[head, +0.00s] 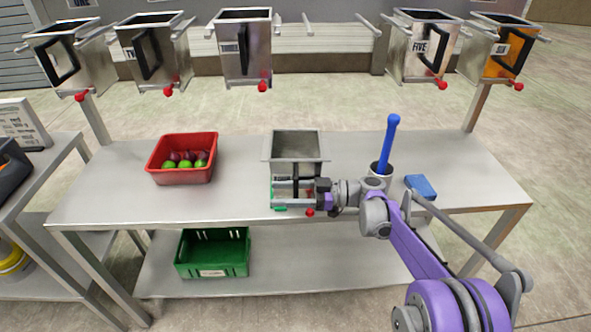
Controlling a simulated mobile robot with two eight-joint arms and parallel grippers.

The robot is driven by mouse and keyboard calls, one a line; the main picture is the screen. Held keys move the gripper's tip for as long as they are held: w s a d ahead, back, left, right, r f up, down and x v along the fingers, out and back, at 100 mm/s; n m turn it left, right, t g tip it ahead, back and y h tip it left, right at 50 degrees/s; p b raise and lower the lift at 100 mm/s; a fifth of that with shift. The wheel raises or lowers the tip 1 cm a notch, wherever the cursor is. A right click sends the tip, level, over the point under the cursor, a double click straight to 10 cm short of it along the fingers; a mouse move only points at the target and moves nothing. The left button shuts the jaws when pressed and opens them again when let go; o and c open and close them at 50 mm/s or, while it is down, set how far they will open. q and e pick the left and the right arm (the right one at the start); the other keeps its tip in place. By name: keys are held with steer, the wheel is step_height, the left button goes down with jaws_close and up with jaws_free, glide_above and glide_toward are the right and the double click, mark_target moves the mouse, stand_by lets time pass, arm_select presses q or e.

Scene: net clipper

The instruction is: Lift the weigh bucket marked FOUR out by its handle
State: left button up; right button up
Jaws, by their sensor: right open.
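A grey metal weigh bucket (296,146) stands upright on the steel table, its open top facing up. Its front is largely covered by my right gripper, so no marking on it can be read. A dark handle and a red knob (310,212) show at its front. My right gripper (281,193) reaches in from the right, with its two fingers spread, one above the other, across the front of this bucket at the handle. I cannot tell whether the fingers touch the handle. My left gripper is not in view.
More buckets hang on the rack, including one marked FIVE (417,47); beside it is a gap with bare rods (367,25). On the table (110,190) are a red crate (183,174) of fruit, a pot with a blue-handled tool (390,140) and a blue block (421,186). A green crate (212,258) sits below.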

jaws_close()
steer(key=shift+d, duration=0.1)
stand_by(1.3)
